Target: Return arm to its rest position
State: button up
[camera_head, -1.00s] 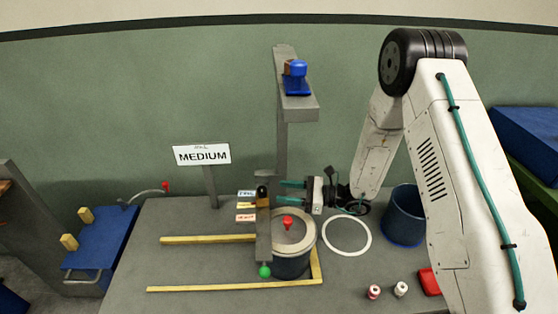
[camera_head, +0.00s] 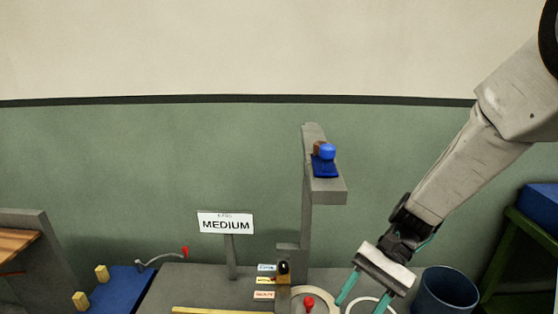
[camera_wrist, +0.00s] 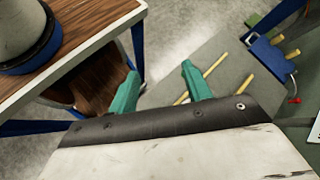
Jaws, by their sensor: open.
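My gripper (camera_head: 362,291) hangs at the lower right of the head view, its teal fingers spread and pointing down, with nothing between them. In that view it is in front of the grey bench, near a white ring (camera_head: 372,305) and a pale round lid with a red knob (camera_head: 309,304). In the wrist view the two teal fingers (camera_wrist: 160,88) also stand apart and empty. Beyond them are grey floor, the grey bench with yellow strips (camera_wrist: 215,66) and a wooden-topped table on the left.
A grey post with a blue-knobbed arm (camera_head: 326,165) rises from the bench. A MEDIUM sign (camera_head: 226,223) stands left of it. A dark blue bin (camera_head: 446,292) is right of my gripper. In the wrist view, a wooden-topped table (camera_wrist: 88,22) carries a grey-and-blue round object (camera_wrist: 28,40).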

jog(key=s+d+r+n+t+h, duration=0.5)
jog(key=s+d+r+t+h, duration=0.3)
jog(key=s+d+r, duration=0.3)
jog(key=shift+s+d+r+n, duration=0.2)
jog(key=shift+s+r+n, duration=0.2)
jog(key=shift+r, duration=1.45)
